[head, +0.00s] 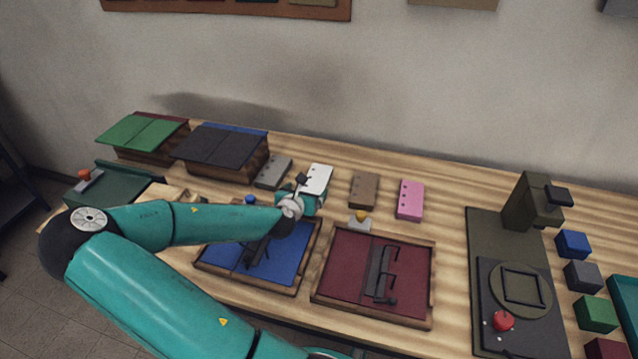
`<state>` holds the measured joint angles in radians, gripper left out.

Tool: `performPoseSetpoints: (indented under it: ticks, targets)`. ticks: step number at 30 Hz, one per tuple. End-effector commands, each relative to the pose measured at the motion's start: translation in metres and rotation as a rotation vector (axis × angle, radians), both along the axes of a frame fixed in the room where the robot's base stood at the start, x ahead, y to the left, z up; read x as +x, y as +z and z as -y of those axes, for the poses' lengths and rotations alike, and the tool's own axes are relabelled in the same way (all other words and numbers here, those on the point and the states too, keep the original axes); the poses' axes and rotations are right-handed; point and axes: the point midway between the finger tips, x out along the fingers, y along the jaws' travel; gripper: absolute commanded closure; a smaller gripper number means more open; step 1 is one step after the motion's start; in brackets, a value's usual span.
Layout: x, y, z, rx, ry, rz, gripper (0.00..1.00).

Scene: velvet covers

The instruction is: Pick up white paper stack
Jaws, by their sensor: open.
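The white paper stack (318,176) lies on the wooden table toward the back middle in the head view. The gripper is open. I cannot tell whether its fingers touch the stack or are around it, because the wrist hides them.
A grey stack (273,171) lies close on the left; brown (364,190) and pink (410,200) stacks lie to the right. Blue (285,262) and maroon (350,262) trays are in front. A dark press (490,240) stands at the right. Cover piles (225,150) stand at the left.

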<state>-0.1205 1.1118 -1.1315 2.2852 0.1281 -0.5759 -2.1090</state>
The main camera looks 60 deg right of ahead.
Motion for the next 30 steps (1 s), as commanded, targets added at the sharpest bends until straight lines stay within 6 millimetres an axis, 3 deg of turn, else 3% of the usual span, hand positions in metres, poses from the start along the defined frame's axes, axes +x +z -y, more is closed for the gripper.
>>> performPoseSetpoints:
  ticks: [6, 13, 21, 30]
  targets:
    - [0.001, -0.012, 0.032, -0.001, -0.005, 0.001, 0.09]
    - [0.001, -0.017, 0.045, 0.0, -0.006, 0.002, 0.09]
    - [0.003, -0.03, 0.078, 0.0, -0.007, 0.003, 0.09]
    - [0.005, -0.033, 0.085, 0.0, -0.005, 0.001, 0.09]
